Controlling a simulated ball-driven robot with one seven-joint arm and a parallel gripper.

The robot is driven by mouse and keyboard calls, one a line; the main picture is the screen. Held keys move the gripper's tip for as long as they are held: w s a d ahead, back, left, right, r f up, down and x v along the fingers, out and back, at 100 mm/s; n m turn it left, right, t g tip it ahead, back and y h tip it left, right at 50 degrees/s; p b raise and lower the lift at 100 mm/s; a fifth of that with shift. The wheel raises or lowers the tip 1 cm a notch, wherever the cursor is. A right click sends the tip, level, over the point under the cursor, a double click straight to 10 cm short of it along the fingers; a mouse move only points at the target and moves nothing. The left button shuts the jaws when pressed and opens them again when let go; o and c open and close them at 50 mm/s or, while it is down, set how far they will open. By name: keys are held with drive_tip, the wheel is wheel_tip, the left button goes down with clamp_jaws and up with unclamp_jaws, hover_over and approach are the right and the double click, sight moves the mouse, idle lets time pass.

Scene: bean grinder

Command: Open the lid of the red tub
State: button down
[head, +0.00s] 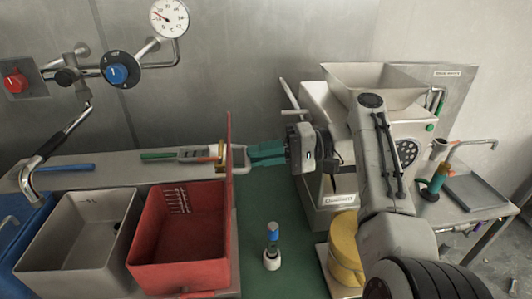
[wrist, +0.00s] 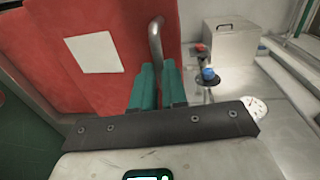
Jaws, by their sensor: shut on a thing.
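The red tub (head: 182,235) stands in front of the long ledge in the head view, and its inside shows. Its red lid (head: 229,135) stands upright, edge-on, at the tub's right side. In the wrist view the lid (wrist: 50,60) is a broad red panel with a white label. My gripper (head: 251,155) is at the lid's right face. Its teal fingers (wrist: 157,75) are shut on the lid's bent metal handle (wrist: 155,35). The fingertips and the gripped part of the handle are partly hidden.
A grey tub (head: 80,245) stands left of the red one. A small white bottle with a blue top (head: 272,250) stands on the green surface to the right. The grinder (head: 375,95) is behind my arm. A yellow container (head: 345,245) stands below the grinder.

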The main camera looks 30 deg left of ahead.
drive_tip(key=shift+s+a+f, duration=0.1)
drive_tip(key=shift+s+f, duration=0.05)
drive_tip(key=shift+f, duration=0.35)
drive_tip(key=shift+s+f, duration=0.15)
drive_tip(key=shift+f, duration=0.3)
drive_tip(key=c, duration=1.2)
unclamp_jaws()
drive_tip(key=shift+a, duration=0.15)
drive_tip(key=shift+o, duration=0.2)
drive_tip(key=shift+w, duration=0.1)
drive_tip(key=shift+r, duration=0.15)
